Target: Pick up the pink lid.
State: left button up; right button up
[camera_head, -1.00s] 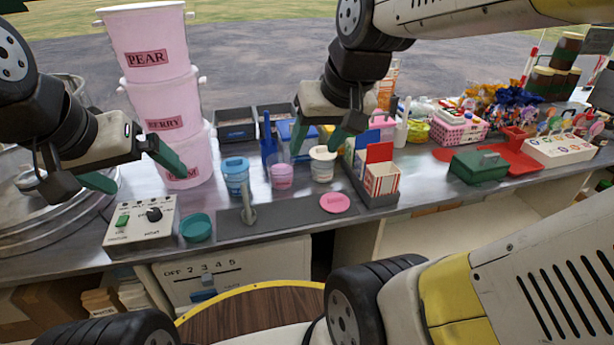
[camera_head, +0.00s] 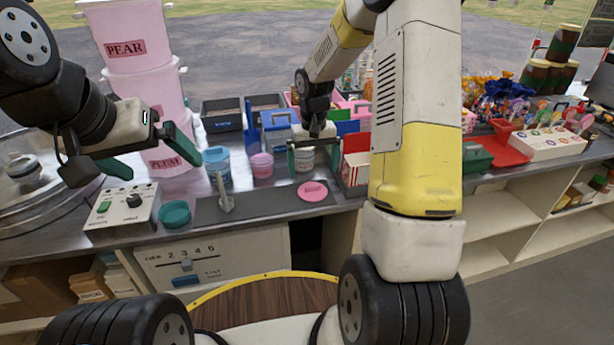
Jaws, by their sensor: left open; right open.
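The pink lid (camera_head: 312,191) lies flat on the right part of a dark grey mat (camera_head: 268,204) on the metal counter. It is round, with a darker pink mark on top. My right gripper (camera_head: 313,158) points down just behind the lid, apart from it, with its green fingers spread. A white jar (camera_head: 304,161) shows between and behind those fingers, partly hidden; I cannot tell whether they touch it. My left gripper (camera_head: 147,155) is open and empty at the left, in front of the stacked pink buckets.
A grey upright fitting (camera_head: 223,194) stands on the mat, left of the lid. A teal lid (camera_head: 174,213) and a control box (camera_head: 122,207) lie further left. Blue (camera_head: 216,168) and pink (camera_head: 262,165) jars stand behind the mat. A striped box (camera_head: 354,170) is close on the right.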

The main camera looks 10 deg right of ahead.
aim_at(313, 186)
notch_tip(313, 186, down, 7)
jog(key=shift+f, duration=0.15)
jog(key=shift+c, duration=0.4)
jog(key=shift+w, duration=0.1)
jog(key=c, duration=1.2)
jog(key=shift+r, duration=0.75)
notch_tip(313, 186, up, 2)
jog(key=shift+r, duration=0.2)
jog(key=s+a, duration=0.3)
jog(key=s, duration=0.4)
jog(key=s+a+r, duration=0.1)
jog(key=s+a, duration=0.3)
jog(key=s, duration=0.3)
jog(key=shift+s, duration=0.25)
